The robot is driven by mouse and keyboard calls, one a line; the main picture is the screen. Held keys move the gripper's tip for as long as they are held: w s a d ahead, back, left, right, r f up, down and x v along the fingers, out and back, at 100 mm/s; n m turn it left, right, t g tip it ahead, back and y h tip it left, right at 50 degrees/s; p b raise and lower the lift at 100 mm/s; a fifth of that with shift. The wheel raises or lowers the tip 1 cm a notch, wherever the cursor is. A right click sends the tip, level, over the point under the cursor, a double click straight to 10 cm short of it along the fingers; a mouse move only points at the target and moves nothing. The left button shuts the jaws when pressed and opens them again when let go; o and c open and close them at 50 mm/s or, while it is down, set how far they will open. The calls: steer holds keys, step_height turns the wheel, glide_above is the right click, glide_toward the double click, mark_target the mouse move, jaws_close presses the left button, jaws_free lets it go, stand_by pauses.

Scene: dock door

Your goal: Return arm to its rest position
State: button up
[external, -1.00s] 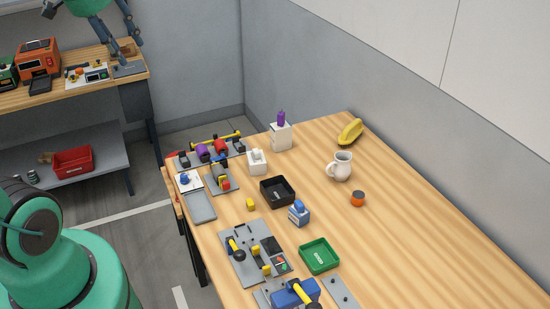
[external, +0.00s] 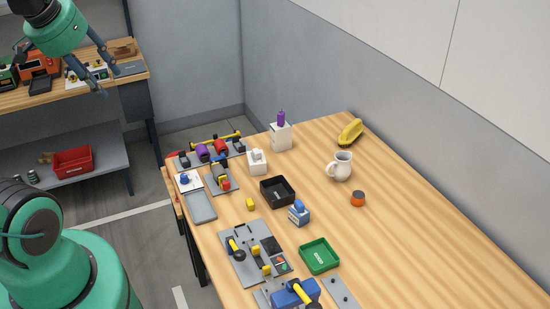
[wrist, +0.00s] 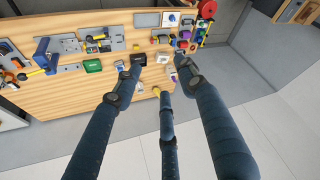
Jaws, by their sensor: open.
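My gripper (external: 82,62) is in the upper left of the external view, high in front of the back workbench. It is empty, and its dark fingers point downward. My green arm's lower part shows at the left edge. In the wrist view the gripper's dark fingers (wrist: 158,78) are spread apart with nothing between them. Beyond them lies the wooden table (wrist: 60,100), well away from the fingertips.
The main table (external: 420,240) holds a black bin (external: 278,192), a green tray (external: 319,256), a white pitcher (external: 340,167), a yellow brush (external: 350,132) and several fixtures. The back workbench (external: 60,98) carries an orange machine. A red bin (external: 73,162) sits on its lower shelf.

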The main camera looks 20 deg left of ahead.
step_height(320, 180, down, 15)
steer(key=b, duration=1.4)
steer(key=shift+r, duration=0.15)
stand_by(0.3)
